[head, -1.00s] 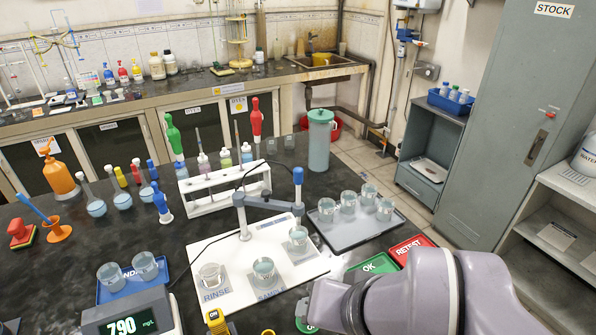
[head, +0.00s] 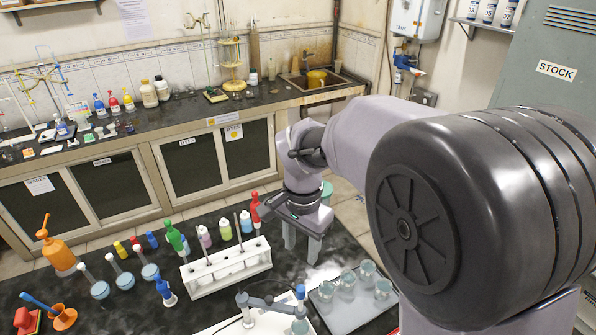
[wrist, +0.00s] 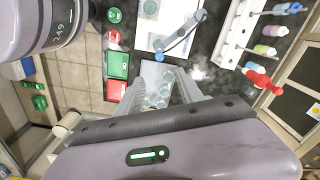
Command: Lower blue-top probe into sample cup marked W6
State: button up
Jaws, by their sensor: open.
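The blue-top probe (head: 300,292) hangs from a grey jointed arm (head: 262,302) over the white board (head: 255,325), low in the head view. Its blue top (wrist: 201,15) also shows in the wrist view. Several clear cups (head: 347,280) stand on a grey tray (head: 340,318) right of the board. One cup (head: 300,327) is partly in view under the probe. I cannot read W6 on any cup. My gripper (head: 302,243) is open and empty, fingers down, above the far side of the bench, apart from the probe. The tray cups (wrist: 162,92) show between its fingers in the wrist view.
A teal jug (head: 327,190) is partly hidden behind my wrist. Green (wrist: 118,64) and red (wrist: 115,90) pads lie beside the tray. My arm hides much of the right.

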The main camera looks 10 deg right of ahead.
aim_at(301, 287)
notch_tip(301, 287, down, 18)
jog(key=shift+w+r+b, duration=0.1)
jog(key=shift+r+b, duration=0.05)
jog(key=shift+b, duration=0.75)
grip_shut()
dwell(0.8)
